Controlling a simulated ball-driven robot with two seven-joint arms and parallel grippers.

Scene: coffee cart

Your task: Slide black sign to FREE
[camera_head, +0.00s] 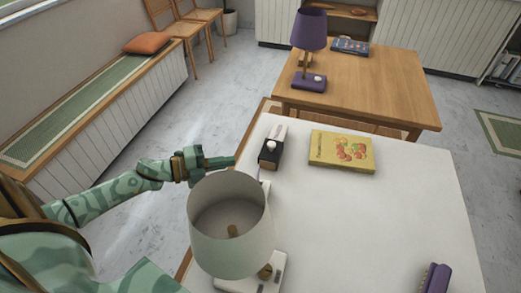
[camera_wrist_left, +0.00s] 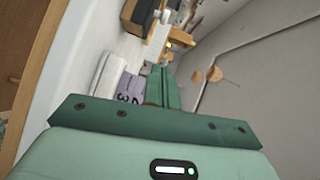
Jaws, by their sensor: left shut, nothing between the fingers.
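The sign (camera_head: 271,148) stands near the left edge of the white table in the head view. It is a small dark block with a pale top part and a round white knob. I cannot read any word on it. In the left wrist view a dark block with a white knob, likely the sign (camera_wrist_left: 140,12), shows at the top. My left gripper (camera_head: 233,161) is shut and empty, to the left of the sign and apart from it. Its closed fingers also show in the left wrist view (camera_wrist_left: 165,72). My right gripper is not in view.
A lamp with a grey shade (camera_head: 230,225) stands close in front of my left gripper. A yellow box or book (camera_head: 341,151) lies right of the sign. A purple object (camera_head: 436,279) is at the lower right. The middle of the white table (camera_head: 360,225) is clear.

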